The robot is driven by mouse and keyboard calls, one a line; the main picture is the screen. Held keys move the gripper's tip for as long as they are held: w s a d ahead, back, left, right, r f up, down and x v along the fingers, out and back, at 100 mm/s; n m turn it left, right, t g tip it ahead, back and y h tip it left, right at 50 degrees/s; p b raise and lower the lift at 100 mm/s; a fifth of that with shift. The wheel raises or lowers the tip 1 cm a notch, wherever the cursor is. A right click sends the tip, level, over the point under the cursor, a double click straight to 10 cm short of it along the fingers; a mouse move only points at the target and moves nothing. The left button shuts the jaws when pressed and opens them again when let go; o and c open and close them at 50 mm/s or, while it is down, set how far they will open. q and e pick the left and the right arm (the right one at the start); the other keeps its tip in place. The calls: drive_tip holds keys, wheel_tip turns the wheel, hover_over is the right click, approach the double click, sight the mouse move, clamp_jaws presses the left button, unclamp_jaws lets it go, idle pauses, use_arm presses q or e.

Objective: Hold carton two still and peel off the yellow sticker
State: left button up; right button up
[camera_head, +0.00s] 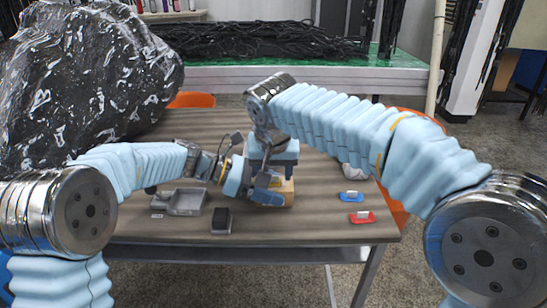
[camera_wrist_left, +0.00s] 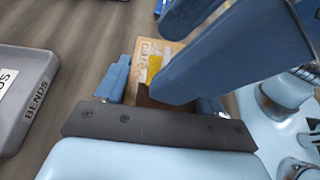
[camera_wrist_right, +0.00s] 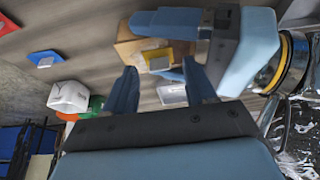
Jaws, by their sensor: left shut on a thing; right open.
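Carton two is most likely the brown cardboard carton (camera_head: 288,192) on the table, largely hidden by my grippers in the head view. My left gripper (camera_wrist_left: 160,98) is shut on the carton (camera_wrist_left: 152,48), with a finger along each side. The yellow sticker (camera_wrist_left: 153,69) shows on the carton in the left wrist view. The sticker (camera_wrist_right: 157,58) and carton (camera_wrist_right: 128,50) also show in the right wrist view. My right gripper (camera_wrist_right: 161,85) is open and empty, its fingertips close to the sticker; I cannot tell whether they touch it.
A grey tray (camera_head: 187,202) and a black-topped box (camera_head: 222,221) stand left of the carton. A blue piece (camera_head: 351,197) and a red piece (camera_head: 362,217) lie to the right, and a white object (camera_head: 354,172) is behind them. The table's front strip (camera_head: 290,225) is clear.

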drive_tip(key=shift+w+f, duration=0.2)
drive_tip(key=shift+f, duration=0.3)
clamp_jaws()
idle(0.9)
